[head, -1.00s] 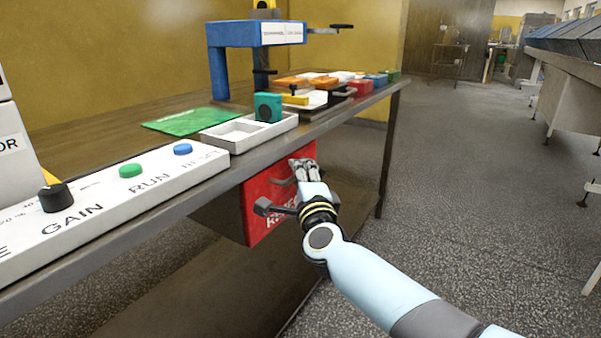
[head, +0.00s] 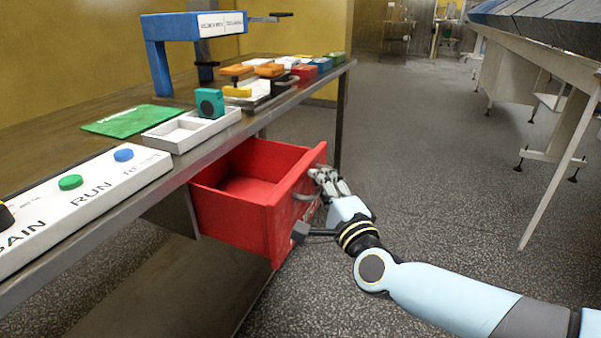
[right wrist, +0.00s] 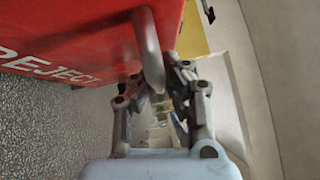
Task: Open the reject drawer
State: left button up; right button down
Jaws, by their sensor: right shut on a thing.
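The red reject drawer (head: 232,222) hangs under the table and stands pulled well out, its empty-looking inside showing from above. My right gripper (head: 322,178) is at the drawer's front, shut on its grey handle (head: 306,194). In the right wrist view the curved handle (right wrist: 148,50) passes between the fingers of my right gripper (right wrist: 165,85), beside the red front (right wrist: 85,40) with white REJECT lettering. My left gripper is not in view.
The table (head: 60,262) carries a white panel (head: 90,205) with buttons, a green mat (head: 132,120), a white divided tray (head: 178,137) with a teal block (head: 209,102), a blue frame (head: 190,28) and several coloured blocks. Floor (head: 420,170) to the right is clear.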

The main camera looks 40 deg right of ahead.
jog(key=shift+s+d+f, duration=0.1)
jog(key=shift+s+f, duration=0.25)
jog(key=shift+s, duration=0.1)
jog(key=c, duration=1.6)
grip_release()
jog(key=shift+o, duration=1.1)
jog(key=shift+w+r, duration=0.1)
jog(key=shift+r, duration=0.05)
jog(key=v, duration=1.2)
jog(key=shift+w+r, duration=0.1)
